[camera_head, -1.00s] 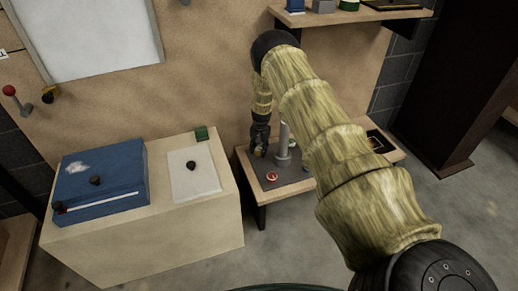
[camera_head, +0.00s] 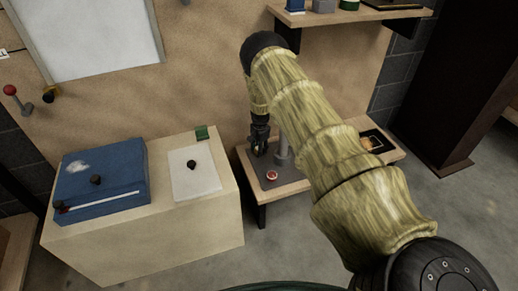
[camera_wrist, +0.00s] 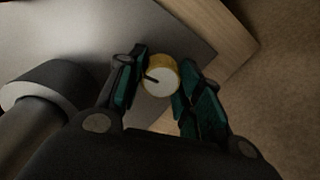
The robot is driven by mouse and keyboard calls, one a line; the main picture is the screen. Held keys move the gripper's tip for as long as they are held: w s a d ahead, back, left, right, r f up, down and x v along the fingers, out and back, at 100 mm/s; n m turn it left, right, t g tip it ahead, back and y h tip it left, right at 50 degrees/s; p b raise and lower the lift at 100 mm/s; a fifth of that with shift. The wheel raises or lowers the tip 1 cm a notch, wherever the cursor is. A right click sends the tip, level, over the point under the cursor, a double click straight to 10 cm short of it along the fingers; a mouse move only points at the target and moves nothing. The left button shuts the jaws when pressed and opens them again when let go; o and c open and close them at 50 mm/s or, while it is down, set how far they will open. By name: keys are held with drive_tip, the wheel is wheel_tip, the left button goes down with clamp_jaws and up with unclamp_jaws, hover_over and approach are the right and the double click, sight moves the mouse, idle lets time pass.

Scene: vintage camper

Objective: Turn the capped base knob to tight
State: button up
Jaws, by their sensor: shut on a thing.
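The capped base knob (camera_wrist: 160,79) has a pale round cap, a yellow rim and a dark pointer line that runs from the cap's middle toward its upper left. My gripper (camera_wrist: 158,84) is shut on the knob, one teal-padded finger on each side, in the wrist view. In the head view my gripper (camera_head: 259,151) reaches down to the grey base plate (camera_head: 290,179), just left of an upright grey post (camera_head: 283,150). The knob is hidden there behind the gripper. I make out no tight mark.
A red round button (camera_head: 271,175) sits on the plate in front of the gripper. The post (camera_wrist: 38,105) stands close by at left in the wrist view. A cream cabinet (camera_head: 150,235) with a blue box (camera_head: 103,182) is at left. A shelf (camera_head: 345,17) hangs above.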

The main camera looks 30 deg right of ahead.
drive_tip(key=o, duration=1.1)
drive_tip(key=shift+c, duration=0.2)
wheel_tip(320, 180, up, 12)
drive_tip(key=shift+s, duration=0.3)
